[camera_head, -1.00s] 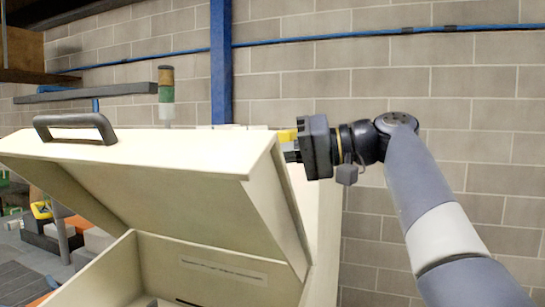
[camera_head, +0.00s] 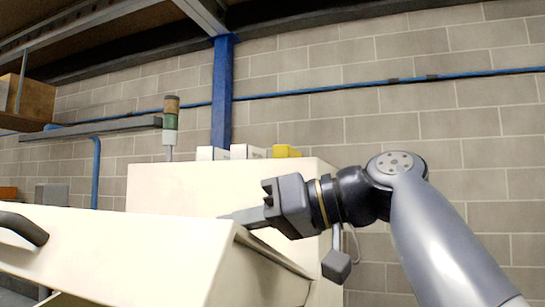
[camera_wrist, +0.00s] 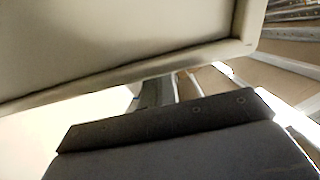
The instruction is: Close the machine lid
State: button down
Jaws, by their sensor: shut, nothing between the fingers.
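The machine lid (camera_head: 120,250) is a cream panel at the lower left of the head view, tilted, with a dark gap along its right side. Its dark handle (camera_head: 22,228) shows at the left edge. The cream machine body (camera_head: 285,290) is partly visible below and right of the lid. My gripper (camera_head: 236,217) is shut and empty, its fingers at the lid's upper right corner; I cannot tell if they touch it. In the wrist view, a cream panel (camera_wrist: 110,40), probably the lid, lies close beyond the fingers (camera_wrist: 155,92). The machine's inside is mostly hidden.
A cream upright housing (camera_head: 180,180) stands behind the lid, with white and yellow boxes (camera_head: 286,151) at its top. A signal tower (camera_head: 170,122), blue post (camera_head: 222,90) and block wall (camera_head: 400,110) are behind. A rack beam (camera_head: 90,126) is at upper left.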

notch_tip(320, 180, down, 29)
jog(key=s+n+t+b, duration=0.1)
jog(key=n+b, duration=0.4)
jog(key=b, duration=2.1)
jog(key=shift+s+a+r+t+h, duration=0.15)
jog(key=shift+s+a+t+h, duration=0.2)
jog(key=shift+s, duration=0.5)
jog(key=shift+w, duration=0.1)
notch_tip(320, 180, up, 6)
jog(key=s+p, duration=0.2)
jog(key=p, duration=0.2)
jog(key=f+p+v, duration=0.1)
jog(key=v, duration=0.8)
jog(key=shift+d, duration=0.2)
jog(key=shift+s+r, duration=0.1)
jog(key=shift+s, duration=0.05)
jog(key=shift+a, duration=0.15)
